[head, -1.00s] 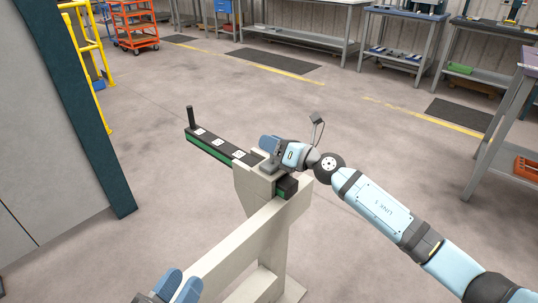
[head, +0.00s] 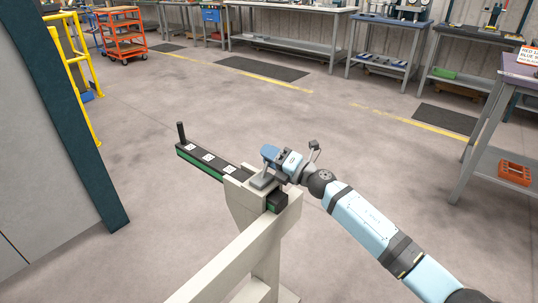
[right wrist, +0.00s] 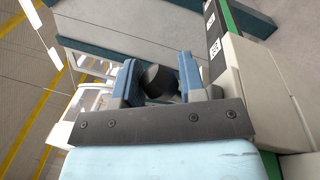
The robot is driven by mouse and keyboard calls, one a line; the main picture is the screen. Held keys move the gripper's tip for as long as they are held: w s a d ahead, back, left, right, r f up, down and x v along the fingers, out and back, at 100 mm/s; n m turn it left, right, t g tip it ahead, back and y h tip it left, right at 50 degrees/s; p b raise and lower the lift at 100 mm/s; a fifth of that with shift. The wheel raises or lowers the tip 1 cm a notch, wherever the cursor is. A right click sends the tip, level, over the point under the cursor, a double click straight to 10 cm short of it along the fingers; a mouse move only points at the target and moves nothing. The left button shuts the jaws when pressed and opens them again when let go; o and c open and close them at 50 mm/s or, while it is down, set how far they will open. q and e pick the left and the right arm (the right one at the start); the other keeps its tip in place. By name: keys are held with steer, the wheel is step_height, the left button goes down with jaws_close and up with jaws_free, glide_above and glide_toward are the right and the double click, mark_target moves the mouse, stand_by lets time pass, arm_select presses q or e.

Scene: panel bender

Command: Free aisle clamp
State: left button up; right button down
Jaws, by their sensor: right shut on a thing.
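A black bar (head: 230,169) with a green side and white square tags lies across the top of a beige stand (head: 243,208). A black upright post (head: 181,132) stands at its far left end. A grey clamp block (head: 262,182) sits over the bar at the stand. My right gripper (head: 272,160) is just above this block. In the right wrist view it is shut on a dark knob (right wrist: 158,80), held between the blue fingers. The tagged bar also shows there at the upper right (right wrist: 214,30). The fingers partly hide the knob. My left gripper is out of view.
A beige rail (head: 222,268) runs from the stand toward the lower left. A grey cabinet with a dark teal edge (head: 85,150) stands at left, beside yellow railing (head: 82,75). Workbenches (head: 290,40) line the back. The floor beyond the bar is clear.

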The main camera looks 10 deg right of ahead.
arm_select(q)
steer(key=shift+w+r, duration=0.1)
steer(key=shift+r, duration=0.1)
arm_select(e)
steer(key=shift+s+a+f, duration=0.25)
steer(key=shift+f, duration=0.05)
steer(key=c, duration=0.7)
jaws_free()
steer(key=shift+c, duration=0.2)
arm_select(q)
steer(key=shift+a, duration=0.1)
arm_select(e)
steer(key=shift+w+r, duration=0.1)
steer(key=shift+r, duration=0.05)
steer(key=shift+d, duration=0.15)
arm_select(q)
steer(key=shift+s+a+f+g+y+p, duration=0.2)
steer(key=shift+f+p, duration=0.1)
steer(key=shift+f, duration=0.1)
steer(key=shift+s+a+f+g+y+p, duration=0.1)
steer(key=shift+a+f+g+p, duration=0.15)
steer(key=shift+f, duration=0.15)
arm_select(e)
steer(key=v, duration=1.3)
steer(key=shift+s+d, duration=0.2)
steer(key=shift+s, duration=0.05)
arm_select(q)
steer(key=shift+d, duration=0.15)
